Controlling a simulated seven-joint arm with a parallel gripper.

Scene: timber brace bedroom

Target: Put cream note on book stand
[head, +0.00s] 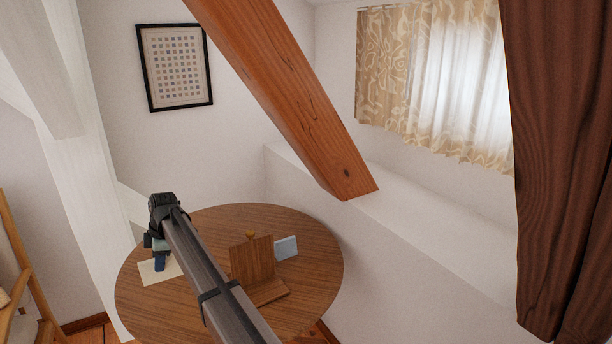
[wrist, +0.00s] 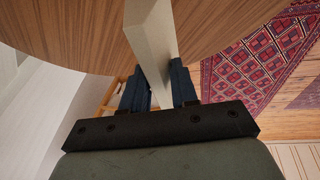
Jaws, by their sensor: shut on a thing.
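The cream note (head: 149,273) is a thin pale slab at the left side of the round wooden table. My gripper (head: 159,262) is over that side of the table with its fingers pointing down, shut on the note. In the wrist view the note (wrist: 150,38) stands between the two dark blue fingers of my gripper (wrist: 158,88) and sticks out past their tips. I cannot tell whether it touches the tabletop. The wooden book stand (head: 253,262) is on the table to the right of my gripper, apart from it, partly hidden by my arm.
A light blue block or note (head: 286,248) is behind and right of the stand. A small yellow thing (head: 250,234) shows at the stand's top edge. A slanted timber brace (head: 290,90) hangs above the table (head: 318,250). Bare tabletop lies behind the stand.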

